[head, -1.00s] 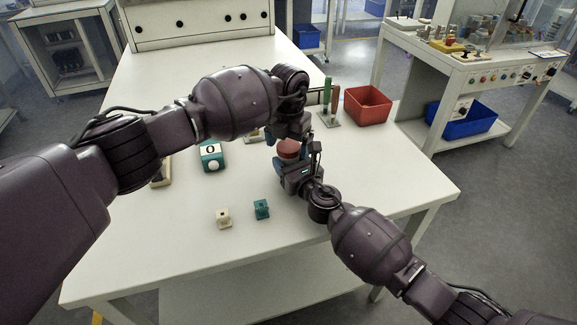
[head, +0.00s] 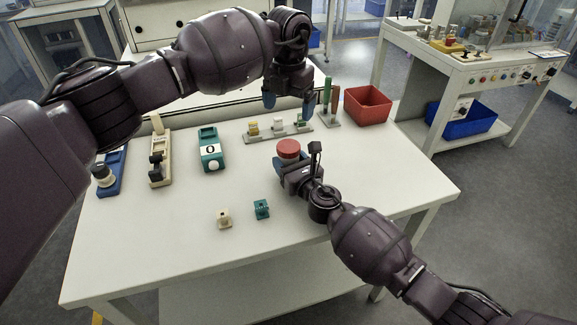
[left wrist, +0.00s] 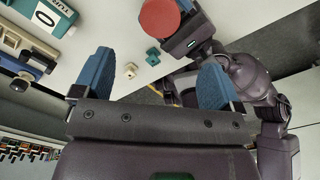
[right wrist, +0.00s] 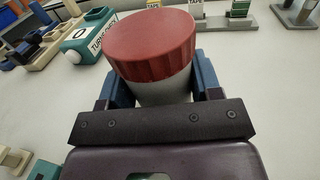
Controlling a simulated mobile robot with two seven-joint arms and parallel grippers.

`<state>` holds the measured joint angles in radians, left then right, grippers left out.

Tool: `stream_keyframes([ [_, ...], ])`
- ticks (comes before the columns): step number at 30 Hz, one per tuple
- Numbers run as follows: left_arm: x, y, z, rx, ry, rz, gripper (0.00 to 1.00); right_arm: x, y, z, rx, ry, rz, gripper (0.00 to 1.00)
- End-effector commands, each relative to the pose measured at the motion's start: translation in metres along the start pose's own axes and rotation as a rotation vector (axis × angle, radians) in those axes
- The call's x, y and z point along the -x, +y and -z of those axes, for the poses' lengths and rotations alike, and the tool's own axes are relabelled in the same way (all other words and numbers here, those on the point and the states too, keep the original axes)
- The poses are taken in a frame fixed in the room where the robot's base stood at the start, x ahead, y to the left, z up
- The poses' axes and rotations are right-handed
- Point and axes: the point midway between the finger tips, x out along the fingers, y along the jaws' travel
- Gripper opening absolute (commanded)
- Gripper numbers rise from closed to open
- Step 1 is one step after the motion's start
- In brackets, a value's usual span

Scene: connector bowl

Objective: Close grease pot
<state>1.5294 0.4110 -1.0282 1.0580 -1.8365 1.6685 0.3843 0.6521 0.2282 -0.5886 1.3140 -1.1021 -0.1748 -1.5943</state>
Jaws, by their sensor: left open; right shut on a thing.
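The grease pot has a pale body (right wrist: 163,92) and a red ribbed lid (right wrist: 152,42) that sits on top of it. My right gripper (head: 290,165) is shut around the pot's body, with a blue finger on each side in the right wrist view. In the head view the red lid (head: 288,149) faces up. My left gripper (head: 288,108) is open and empty, above and behind the pot. In the left wrist view its blue fingers (left wrist: 150,80) are wide apart, and the red lid (left wrist: 159,17) shows beyond them.
A cream block (head: 224,217) and a teal block (head: 261,209) lie at the front of the table (head: 190,265). Blue, cream and teal devices stand at left. A grey rack (head: 277,133), tool stand (head: 331,121) and red bin (head: 368,106) are behind.

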Motion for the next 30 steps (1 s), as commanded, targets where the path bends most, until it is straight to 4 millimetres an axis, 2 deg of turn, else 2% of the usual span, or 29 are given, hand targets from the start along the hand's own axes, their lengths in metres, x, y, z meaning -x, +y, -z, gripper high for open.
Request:
stream_keyframes([
  [4,0.0091,0.0,0.0001,0.0,0.001,-0.001,0.91,0.0001,0.0001,0.0004,0.0,0.0,0.0,0.0],
  [13,0.0107,0.0,0.0001,0.0,0.001,0.0,0.91,0.0,0.0002,0.0004,0.0,0.0,0.0,0.0],
  [14,0.0107,-0.0001,0.0001,0.0,0.001,0.0,0.91,0.0,0.0001,0.0004,0.0,0.0,0.0,0.6],
  [15,0.0106,0.0,0.0001,0.0,0.001,0.0,0.91,0.0,0.0001,0.0004,0.0,0.0,0.0,0.66],
  [19,0.0105,0.0,0.0001,0.0,0.001,0.0,0.91,0.0,0.0001,0.0003,0.0,0.0,0.0,0.86],
  [20,0.0106,-0.0001,0.0001,0.0,0.001,0.0,0.91,0.0,0.0001,0.0003,0.0,0.0,0.0,0.88],
  [30,0.0139,-0.0002,0.0003,0.0,-0.002,-0.002,0.91,0.0035,-0.0003,-0.0003,0.0,0.0,0.0,0.88],
])
